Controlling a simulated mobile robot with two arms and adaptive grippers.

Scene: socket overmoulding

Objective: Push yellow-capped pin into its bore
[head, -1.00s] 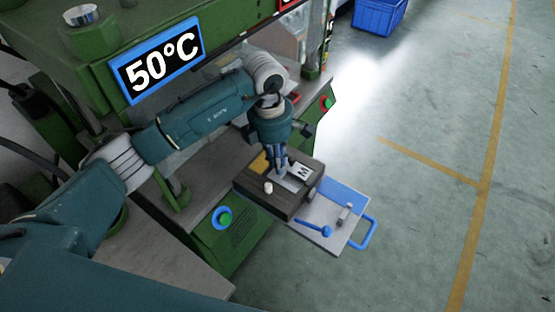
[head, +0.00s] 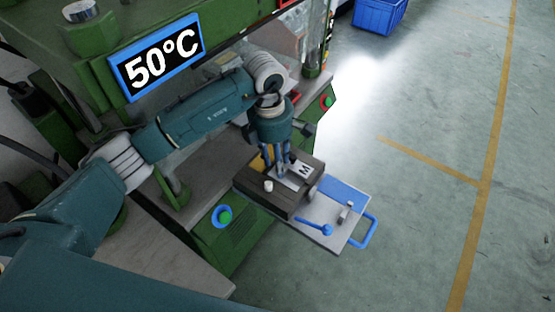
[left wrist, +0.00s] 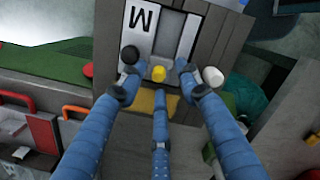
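The yellow-capped pin (left wrist: 158,73) shows in the left wrist view at the lower edge of the mould's grey recess. How deep it sits I cannot tell. The dark mould block (head: 262,200) carries a plate marked M (left wrist: 139,30). My left gripper (head: 278,172) is over the block, its three blue fingers spread. In the left wrist view the left gripper (left wrist: 159,84) has the yellow cap between its spread fingertips, with gaps around it. The fingers hide the pin in the head view. My right gripper is not in view.
A black cap (left wrist: 129,54) and a white cap (left wrist: 213,76) stand close beside the fingertips. A pale tray (head: 305,226) with a blue handle and a blue tool (head: 314,228) juts out in front. The press with the 50°C display (head: 158,66) is behind the arm.

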